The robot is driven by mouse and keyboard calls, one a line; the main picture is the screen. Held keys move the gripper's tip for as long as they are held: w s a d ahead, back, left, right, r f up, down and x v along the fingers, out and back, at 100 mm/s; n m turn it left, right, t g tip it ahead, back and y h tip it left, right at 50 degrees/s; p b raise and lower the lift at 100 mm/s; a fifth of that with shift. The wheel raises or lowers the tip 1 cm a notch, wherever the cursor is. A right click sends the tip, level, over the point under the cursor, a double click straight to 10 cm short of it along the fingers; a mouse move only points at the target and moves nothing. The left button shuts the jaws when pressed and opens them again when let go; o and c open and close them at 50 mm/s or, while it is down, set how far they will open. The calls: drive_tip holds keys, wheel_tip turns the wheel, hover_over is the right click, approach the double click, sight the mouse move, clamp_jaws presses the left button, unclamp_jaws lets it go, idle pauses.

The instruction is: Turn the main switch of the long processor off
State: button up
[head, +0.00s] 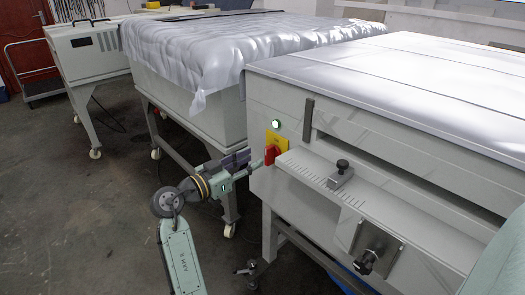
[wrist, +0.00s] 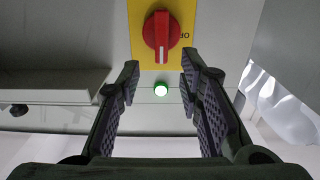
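The main switch (head: 271,153) is a red knob on a yellow plate (head: 282,140) on the near face of the long processor (head: 258,205). In the wrist view the red knob (wrist: 162,34) stands upright with a white mark at its lower end; lettering beside it is partly visible. My gripper (head: 258,163) is close to the knob in the head view. In the wrist view my gripper (wrist: 160,68) is open and empty, its fingertips apart below the knob in the picture. I cannot tell whether they touch the panel.
A lit green lamp (head: 277,124) sits above the switch. A ledge with a black knob (head: 342,167) juts out to its right, with another black knob (head: 366,262) below. A sheet-covered table (head: 205,50) stands behind; floor at left is open.

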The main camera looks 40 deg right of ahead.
sight(266, 152)
drive_tip(key=shift+w+d+p, duration=0.15)
drive_tip(key=shift+d+p, duration=0.1)
drive_tip(key=shift+d, duration=1.15)
drive_tip(key=shift+w+d+p, duration=0.15)
drive_tip(key=shift+d+p, duration=0.1)
drive_tip(key=shift+d, duration=1.1)
drive_tip(key=shift+c, duration=0.4)
clamp_jaws()
